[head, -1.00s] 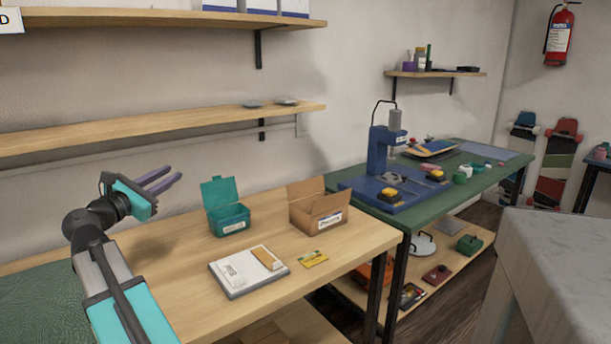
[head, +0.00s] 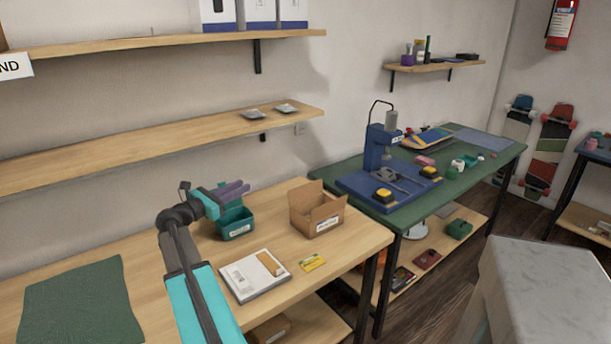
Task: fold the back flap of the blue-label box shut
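The brown cardboard box (head: 303,220) stands on the wooden bench, with a small white label with blue on its front (head: 327,224). Its top is open and its flaps (head: 325,208) stick up; which one is the back flap is hard to tell at this size. My gripper (head: 243,189) is to the left of the box, above and in front of the teal bin, apart from the box. Its two purple fingers point right toward the box and look parted, with nothing between them.
The teal bin (head: 238,231) stands left of the box, partly hidden behind my gripper. A white tray (head: 247,289) and a yellow card (head: 312,263) lie in front. A wooden shelf (head: 180,143) hangs above the bench. A green mat (head: 80,300) lies at left.

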